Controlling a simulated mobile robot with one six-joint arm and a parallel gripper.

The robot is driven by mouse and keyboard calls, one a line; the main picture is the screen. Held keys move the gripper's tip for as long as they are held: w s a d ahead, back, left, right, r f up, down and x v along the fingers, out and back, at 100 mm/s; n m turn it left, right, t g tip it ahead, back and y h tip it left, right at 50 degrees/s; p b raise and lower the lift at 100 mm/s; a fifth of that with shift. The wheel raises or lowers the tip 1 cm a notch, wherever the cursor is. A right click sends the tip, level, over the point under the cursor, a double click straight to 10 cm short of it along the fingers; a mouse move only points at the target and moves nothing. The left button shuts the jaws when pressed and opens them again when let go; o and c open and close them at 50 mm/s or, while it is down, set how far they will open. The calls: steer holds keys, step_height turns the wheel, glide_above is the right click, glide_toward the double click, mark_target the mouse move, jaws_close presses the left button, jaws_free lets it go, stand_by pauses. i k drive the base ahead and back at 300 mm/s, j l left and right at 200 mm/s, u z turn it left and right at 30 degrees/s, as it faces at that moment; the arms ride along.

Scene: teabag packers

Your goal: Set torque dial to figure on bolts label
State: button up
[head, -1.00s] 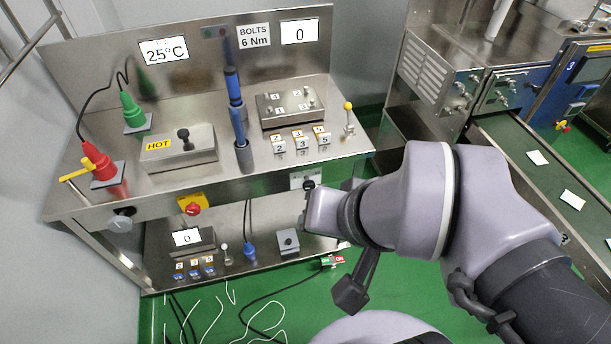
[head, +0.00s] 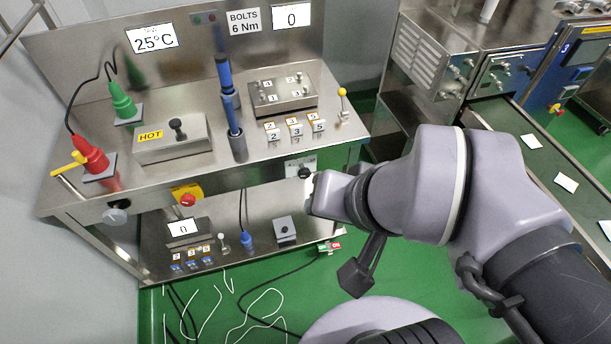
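The bolts label (head: 244,20) on the bench's back panel reads "BOLTS 6 Nm". A display (head: 291,15) to its right reads 0. A small black knob (head: 305,173) sits on a pale plate (head: 293,168) on the bench's front edge at the right; it looks like the torque dial, but its marks are too small to read. My gripper end (head: 326,193) is just below and right of this knob in the picture. The fingers cannot be made out, so neither contact nor opening can be told.
The bench top holds a HOT block (head: 172,138), blue tools (head: 236,138), a bolt plate (head: 283,94) and numbered blocks. A conveyor (head: 548,165) runs at right.

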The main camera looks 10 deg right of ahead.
mark_target(304, 173)
steer(key=k+j+z, duration=0.1)
steer(key=j+z, duration=0.25)
steer(key=k+j+z, duration=0.15)
steer(key=z, duration=0.2)
steer(key=k+j+z, duration=0.15)
steer(key=z, duration=0.15)
steer(key=j, duration=0.1)
